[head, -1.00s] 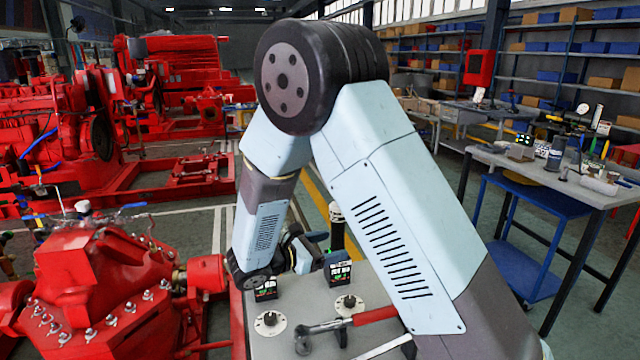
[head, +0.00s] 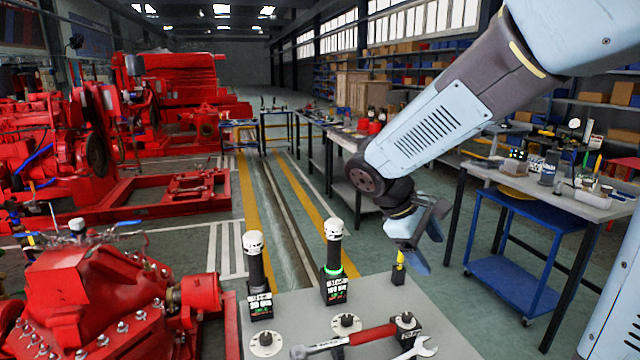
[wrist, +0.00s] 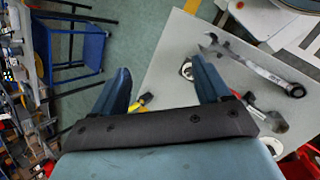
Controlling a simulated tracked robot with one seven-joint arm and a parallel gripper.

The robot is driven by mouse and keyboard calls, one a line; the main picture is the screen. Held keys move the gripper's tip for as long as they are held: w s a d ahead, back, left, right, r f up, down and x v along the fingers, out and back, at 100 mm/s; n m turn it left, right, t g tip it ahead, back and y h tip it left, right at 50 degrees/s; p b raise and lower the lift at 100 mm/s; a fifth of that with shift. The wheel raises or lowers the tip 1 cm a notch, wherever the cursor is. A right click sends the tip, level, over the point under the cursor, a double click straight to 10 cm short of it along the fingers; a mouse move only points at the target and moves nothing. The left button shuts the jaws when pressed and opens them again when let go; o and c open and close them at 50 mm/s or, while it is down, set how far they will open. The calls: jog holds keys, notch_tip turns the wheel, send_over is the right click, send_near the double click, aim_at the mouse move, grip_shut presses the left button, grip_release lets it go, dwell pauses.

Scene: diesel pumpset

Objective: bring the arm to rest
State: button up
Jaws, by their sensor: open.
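My gripper (head: 428,262) is raised at the right of the grey table in the head view, its fingers pointing down. In the wrist view my gripper (wrist: 160,82) shows two blue fingers spread apart with nothing between them. My arm reaches in from the upper right of the head view. A small yellow-and-black tool (head: 398,268) stands close beside the fingers in the head view; I cannot tell whether they touch.
The grey tabletop (head: 300,312) holds two black devices with white caps (head: 254,270) (head: 334,255), a red-handled hammer (head: 370,334) and a wrench (head: 418,350). A red pump (head: 95,290) stands left. A blue cart (head: 515,250) stands right, with open floor between.

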jog(key=s+d+r+m+t+y, duration=0.1)
jog(key=s+r+m+t+y, duration=0.1)
jog(key=s, duration=0.4)
jog(key=s+d+r+m+t+y, duration=0.1)
jog(key=s+r+m+t+y, duration=0.1)
jog(key=s+r+m+y, duration=0.2)
jog(key=shift+s+d+r+m+t+y, duration=0.4)
jog(key=shift+s+r+m, duration=0.65)
jog(key=shift+m, duration=0.75)
jog(key=shift+s+f, duration=0.15)
